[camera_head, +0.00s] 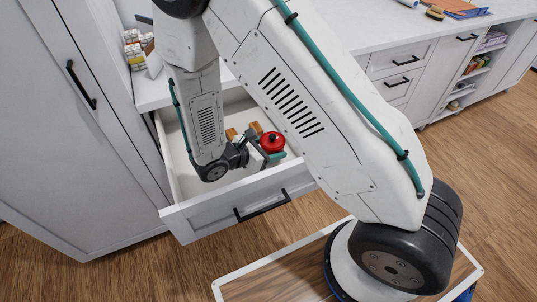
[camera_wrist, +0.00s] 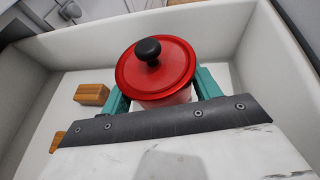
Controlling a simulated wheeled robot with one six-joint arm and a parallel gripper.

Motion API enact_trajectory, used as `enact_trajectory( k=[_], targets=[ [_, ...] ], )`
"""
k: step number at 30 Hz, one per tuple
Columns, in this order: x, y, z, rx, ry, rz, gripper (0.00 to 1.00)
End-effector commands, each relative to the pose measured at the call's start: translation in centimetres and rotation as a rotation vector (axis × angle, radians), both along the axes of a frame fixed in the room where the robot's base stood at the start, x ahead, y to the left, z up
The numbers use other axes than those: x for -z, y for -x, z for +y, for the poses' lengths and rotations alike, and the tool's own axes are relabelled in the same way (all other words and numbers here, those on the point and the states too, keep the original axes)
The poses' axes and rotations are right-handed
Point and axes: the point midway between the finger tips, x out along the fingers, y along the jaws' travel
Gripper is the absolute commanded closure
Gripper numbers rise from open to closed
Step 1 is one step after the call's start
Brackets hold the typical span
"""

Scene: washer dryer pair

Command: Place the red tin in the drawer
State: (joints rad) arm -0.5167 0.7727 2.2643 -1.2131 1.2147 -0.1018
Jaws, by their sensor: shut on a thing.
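The red tin (camera_head: 272,143) has a round red lid with a black knob. It also shows upright in the wrist view (camera_wrist: 170,66). My gripper (camera_head: 264,158) is inside the open drawer's outline, shut on the tin, with its teal fingers (camera_wrist: 206,84) on either side of it. The drawer (camera_head: 240,205) is pulled out, with white inner walls that surround the tin in the wrist view (camera_wrist: 40,85). The tin's base is hidden by my gripper, so I cannot tell whether it touches the drawer floor.
A wooden block (camera_wrist: 92,94) lies in the drawer left of the tin in the wrist view. A second wooden piece (camera_wrist: 57,141) is partly hidden. A tall cabinet (camera_head: 75,130) stands left of the drawer. The counter (camera_head: 400,28) runs above it.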

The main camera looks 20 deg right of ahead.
Motion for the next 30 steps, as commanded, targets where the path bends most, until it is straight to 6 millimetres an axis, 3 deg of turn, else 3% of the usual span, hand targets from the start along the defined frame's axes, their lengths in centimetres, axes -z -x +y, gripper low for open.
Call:
enact_trajectory(
  k=[7, 20, 21, 23, 30],
  targets=[
    [3.4, 0.0, -0.1, 0.001, 0.001, 0.002, 0.62],
    [4.2, 0.1, -0.1, 0.001, 0.001, 0.001, 0.62],
    [4.2, 0.1, -0.1, 0.002, 0.0, 0.001, 0.32],
    [4.1, 0.0, -0.1, 0.002, 0.0, 0.001, 0.16],
    [4.1, 0.0, -0.1, 0.001, 0.001, 0.0, 0.16]
  ],
)
